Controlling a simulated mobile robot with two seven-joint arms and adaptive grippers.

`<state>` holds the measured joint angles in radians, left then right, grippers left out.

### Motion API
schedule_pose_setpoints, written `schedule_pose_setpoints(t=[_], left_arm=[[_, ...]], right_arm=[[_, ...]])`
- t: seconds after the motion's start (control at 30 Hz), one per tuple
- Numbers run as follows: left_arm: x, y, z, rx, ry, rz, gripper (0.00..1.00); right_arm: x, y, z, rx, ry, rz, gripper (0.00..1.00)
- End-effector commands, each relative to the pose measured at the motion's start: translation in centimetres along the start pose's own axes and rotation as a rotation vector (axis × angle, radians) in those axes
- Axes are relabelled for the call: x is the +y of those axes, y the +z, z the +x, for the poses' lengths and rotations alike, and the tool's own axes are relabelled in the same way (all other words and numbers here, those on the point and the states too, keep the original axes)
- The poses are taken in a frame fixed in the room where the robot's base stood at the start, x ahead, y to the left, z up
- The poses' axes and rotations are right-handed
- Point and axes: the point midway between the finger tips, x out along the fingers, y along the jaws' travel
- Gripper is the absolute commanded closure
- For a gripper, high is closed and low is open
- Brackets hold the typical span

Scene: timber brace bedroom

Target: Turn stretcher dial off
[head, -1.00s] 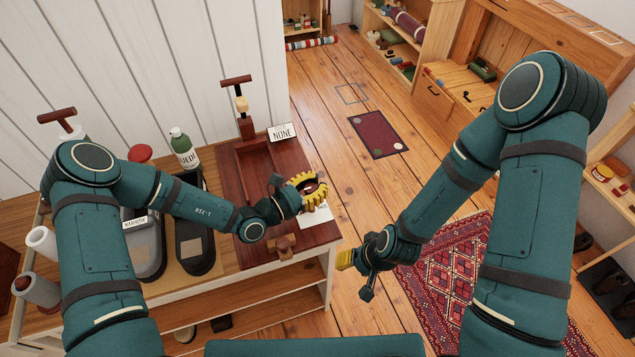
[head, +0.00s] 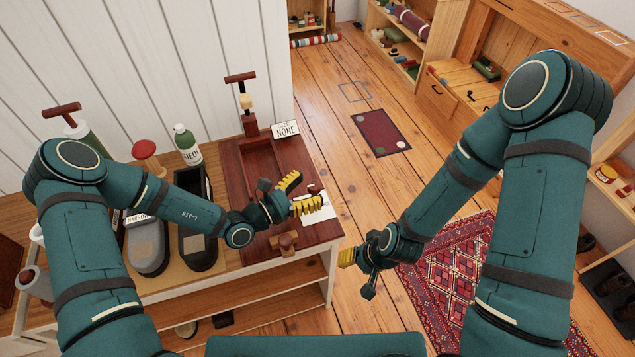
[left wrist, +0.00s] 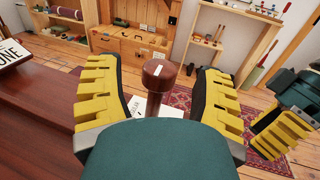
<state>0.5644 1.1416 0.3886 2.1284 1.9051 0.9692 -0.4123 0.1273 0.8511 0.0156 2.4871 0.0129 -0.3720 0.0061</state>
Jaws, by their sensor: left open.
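The stretcher is a dark red-brown wooden bench (head: 234,168) on the table's right end, with a T-handled screw (head: 241,78) at its back. In the left wrist view a round brown knob with a white mark, seemingly the dial (left wrist: 158,73), stands on a short stem. My left gripper (head: 308,193) is open, its yellow-padded fingers at either side of the knob, with gaps visible in the left wrist view (left wrist: 160,92). In the head view the fingers mostly hide the knob. My right gripper (head: 350,258) hangs away from the table; its jaw opening is unclear.
A card reading NONE (head: 285,130) stands at the bench's back right. A white paper (head: 326,210) lies by the knob.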

Motion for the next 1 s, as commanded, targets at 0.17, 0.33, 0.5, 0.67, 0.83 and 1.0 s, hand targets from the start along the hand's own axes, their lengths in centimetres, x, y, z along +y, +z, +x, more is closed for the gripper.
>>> schedule_pose_setpoints(t=[0.17,0.33,0.5,0.67,0.83,1.0], left_arm=[[0.1,0.0,-3.9,0.003,0.004,-0.002,0.33],[0.1,0.0,-6.7,0.002,0.004,-0.002,0.33],[0.0,0.0,-8.1,0.001,0.002,-0.002,0.33],[0.0,0.0,-8.4,0.0,0.002,-0.002,0.33],[0.0,0.0,-8.4,0.0,0.001,-0.002,0.33],[0.0,0.0,-8.4,0.0,0.001,-0.002,0.33]], right_arm=[[0.0,0.0,0.0,0.0,0.0,0.0,0.53],[0.0,0.0,0.0,0.0,0.0,0.0,0.53],[0.0,0.0,0.0,0.0,0.0,0.0,0.53],[0.0,0.0,0.0,0.0,0.0,0.0,0.53],[0.0,0.0,0.0,0.0,0.0,0.0,0.53],[0.0,0.0,0.0,0.0,0.0,0.0,0.53]])
